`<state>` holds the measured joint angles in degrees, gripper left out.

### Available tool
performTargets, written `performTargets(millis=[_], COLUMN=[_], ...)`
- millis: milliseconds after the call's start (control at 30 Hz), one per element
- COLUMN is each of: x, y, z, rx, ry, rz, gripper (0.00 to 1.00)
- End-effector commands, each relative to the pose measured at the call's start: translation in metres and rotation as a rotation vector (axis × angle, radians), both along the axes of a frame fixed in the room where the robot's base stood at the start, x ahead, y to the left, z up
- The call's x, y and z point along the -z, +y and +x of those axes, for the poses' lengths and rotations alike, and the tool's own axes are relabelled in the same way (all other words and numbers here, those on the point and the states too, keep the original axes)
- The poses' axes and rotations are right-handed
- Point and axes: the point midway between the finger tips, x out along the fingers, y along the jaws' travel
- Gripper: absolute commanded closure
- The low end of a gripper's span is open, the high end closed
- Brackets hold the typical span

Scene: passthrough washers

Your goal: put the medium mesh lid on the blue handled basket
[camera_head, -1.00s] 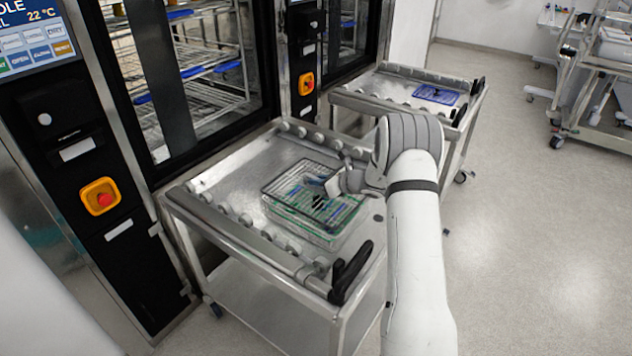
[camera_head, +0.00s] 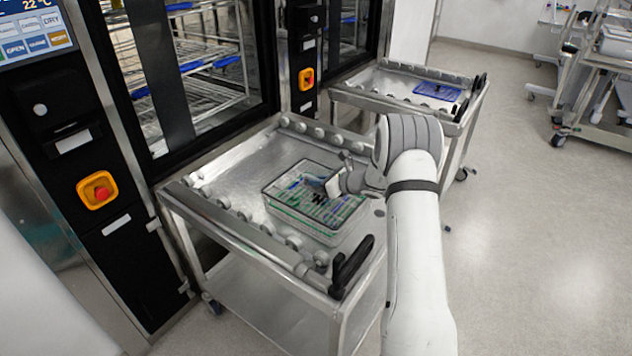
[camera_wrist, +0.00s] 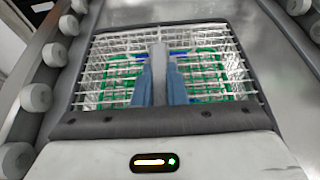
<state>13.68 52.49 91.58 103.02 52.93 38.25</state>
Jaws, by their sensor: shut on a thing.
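The mesh lid (camera_head: 284,184) is a rectangular wire grid with a dark rim. It lies level over the wire basket (camera_head: 300,229), closely lined up with its top; I cannot tell if a small gap is left. The basket stands on the near cart, with green and blue parts showing through the mesh. My gripper (camera_head: 329,188) reaches in from the right and is shut on the lid near its middle. In the wrist view, the grey-blue fingers (camera_wrist: 160,78) meet over the mesh lid (camera_wrist: 112,62). They hide part of the grid and basket.
The near steel cart (camera_head: 225,185) has rollers along its sides and a black handle (camera_head: 351,266) at the front right. A second cart behind carries a blue mesh piece (camera_head: 437,91). Washer fronts stand along the left, with a red emergency button (camera_head: 102,193).

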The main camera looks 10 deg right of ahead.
Motion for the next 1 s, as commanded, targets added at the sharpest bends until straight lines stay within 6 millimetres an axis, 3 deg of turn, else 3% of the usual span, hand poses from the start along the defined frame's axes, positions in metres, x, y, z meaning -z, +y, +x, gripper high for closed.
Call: performTargets(millis=[233,267,567,1000], x=[-0.0001,-0.0001,0.0003,0.0009], y=[-0.0001,-0.0001,-0.0002,-0.0001], z=[0.0003,0.0003,0.0001,-0.0001], rx=[0.0,0.0,0.0,0.0], ry=[-0.001,-0.001,0.0,0.0], rz=[0.0,0.0,0.0,0.0], gripper=[1.0,0.87,0.63,0.63])
